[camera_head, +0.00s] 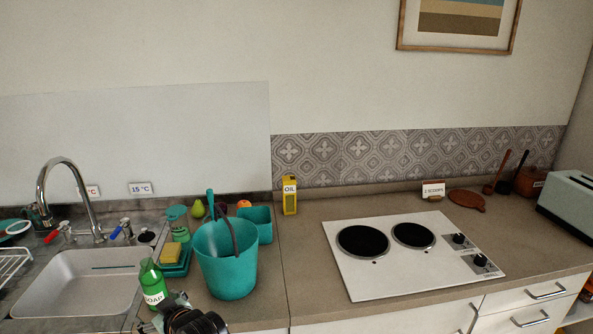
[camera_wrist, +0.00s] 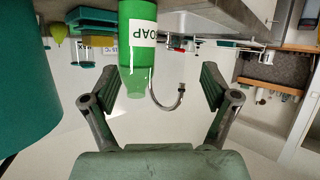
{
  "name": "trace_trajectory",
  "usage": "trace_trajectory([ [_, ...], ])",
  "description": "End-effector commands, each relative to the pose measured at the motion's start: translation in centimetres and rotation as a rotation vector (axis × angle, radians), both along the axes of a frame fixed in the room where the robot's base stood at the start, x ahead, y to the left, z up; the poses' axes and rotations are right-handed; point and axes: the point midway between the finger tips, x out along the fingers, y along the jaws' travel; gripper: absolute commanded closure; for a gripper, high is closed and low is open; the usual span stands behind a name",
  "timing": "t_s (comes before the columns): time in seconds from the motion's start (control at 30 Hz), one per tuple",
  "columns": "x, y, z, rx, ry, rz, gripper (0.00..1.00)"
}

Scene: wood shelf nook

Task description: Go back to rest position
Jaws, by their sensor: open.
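My gripper (camera_wrist: 149,82) is open in the wrist view, which is turned upside down. Its two fingers stand wide apart at left and right. A green soap bottle (camera_wrist: 137,75) shows between the fingers, upside down in this picture, and neither finger touches it. In the head view the soap bottle (camera_head: 153,281) stands upright on the counter edge by the sink. The dark end of my arm is at the bottom edge, just in front and right of the bottle; the fingers are mostly hidden there.
A teal bucket (camera_head: 226,264) stands close to the right of the bottle, and a yellow sponge (camera_head: 170,253) sits behind it. The sink (camera_head: 75,287) and faucet (camera_head: 68,177) are at left.

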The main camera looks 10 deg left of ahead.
Motion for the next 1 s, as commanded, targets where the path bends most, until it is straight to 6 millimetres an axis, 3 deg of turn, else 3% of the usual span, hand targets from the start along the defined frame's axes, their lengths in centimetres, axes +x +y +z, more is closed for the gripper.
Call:
trace_trajectory([
  [0.03,-1.2,1.3,-2.8,-0.04,-0.028,0.058,0.14],
  [0.1,-3.0,3.0,-5.9,-0.096,-0.085,0.147,0.14],
  [0.3,-8.1,6.5,-13.5,-0.226,-0.246,0.384,0.14],
  [0.43,-10.4,7.5,-18.3,-0.294,-0.319,0.503,0.14],
  [0.53,-10.6,6.8,-21.9,-0.344,-0.323,0.547,0.14],
  [0.67,-9.4,4.3,-26.8,-0.41,-0.258,0.552,0.14],
  [0.77,-7.8,1.2,-30.6,-0.462,-0.166,0.522,0.14],
  [0.87,-5.8,-2.9,-34.2,-0.516,-0.045,0.463,0.14],
  [1.0,-3.2,-10.5,-38.8,-0.592,0.163,0.328,0.14],
])
